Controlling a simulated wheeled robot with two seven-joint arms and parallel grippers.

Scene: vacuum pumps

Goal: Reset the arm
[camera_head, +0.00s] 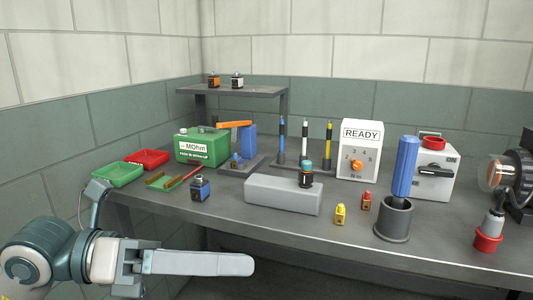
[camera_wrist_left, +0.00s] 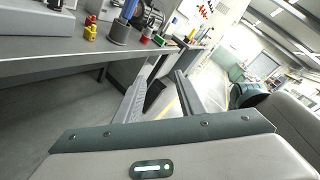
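My left arm comes in from the lower left in the head view. Its gripper (camera_head: 240,264) points right, in front of and below the bench's front edge. There it shows side-on, with one long pale finger visible. In the left wrist view the two fingers of the gripper (camera_wrist_left: 160,78) stand apart, with nothing between them. The gripper touches nothing. My right gripper is in neither view.
The grey bench (camera_head: 270,222) carries a grey block (camera_head: 283,195), a blue cylinder in a dark cup (camera_head: 394,222), a green MOhm box (camera_head: 203,147), a READY box (camera_head: 360,150) and trays. Open floor (camera_wrist_left: 50,118) lies below it.

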